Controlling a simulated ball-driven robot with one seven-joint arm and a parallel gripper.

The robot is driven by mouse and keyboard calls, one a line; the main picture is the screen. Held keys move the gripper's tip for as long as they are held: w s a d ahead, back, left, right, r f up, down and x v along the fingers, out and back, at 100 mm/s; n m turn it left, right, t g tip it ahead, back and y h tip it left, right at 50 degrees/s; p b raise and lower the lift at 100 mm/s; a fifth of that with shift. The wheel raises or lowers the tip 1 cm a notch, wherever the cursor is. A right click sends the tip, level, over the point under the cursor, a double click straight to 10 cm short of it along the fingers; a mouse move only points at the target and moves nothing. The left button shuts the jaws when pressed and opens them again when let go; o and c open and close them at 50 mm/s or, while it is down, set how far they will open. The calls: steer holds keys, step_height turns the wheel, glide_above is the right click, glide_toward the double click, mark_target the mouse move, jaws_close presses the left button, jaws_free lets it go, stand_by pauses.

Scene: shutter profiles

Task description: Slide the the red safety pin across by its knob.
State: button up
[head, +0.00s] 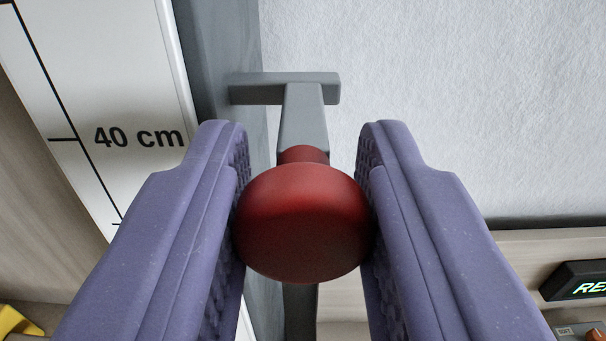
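The red safety pin's round knob (303,222) is in the middle of the head view, with its short red neck (303,154) behind it. The neck meets a grey bracket (303,118) with a crossbar at its top. My gripper (304,150) has its two purple fingers on the left and right of the knob. The ribbed inner pads appear to touch the knob's sides, so it looks shut on the knob. The knob hides part of the pads and the lower part of the bracket.
A white scale strip (110,90) marked "40 cm" stands at the left beside a grey upright rail (215,60). A pale textured panel (450,80) fills the back right. A dark lit display (580,280) is at the lower right, and a yellow thing (15,320) at the lower left.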

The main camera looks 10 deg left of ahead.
jaws_close()
steer(key=a, duration=0.2)
steer(key=s+a, duration=0.1)
steer(key=a, duration=0.1)
steer(key=shift+a+p, duration=0.15)
steer(key=shift+p, duration=0.2)
steer(key=shift+r, duration=0.1)
steer(key=shift+o, duration=2.2)
jaws_free()
steer(key=shift+o, duration=1.1)
steer(key=shift+s+a, duration=0.1)
steer(key=shift+a, duration=0.05)
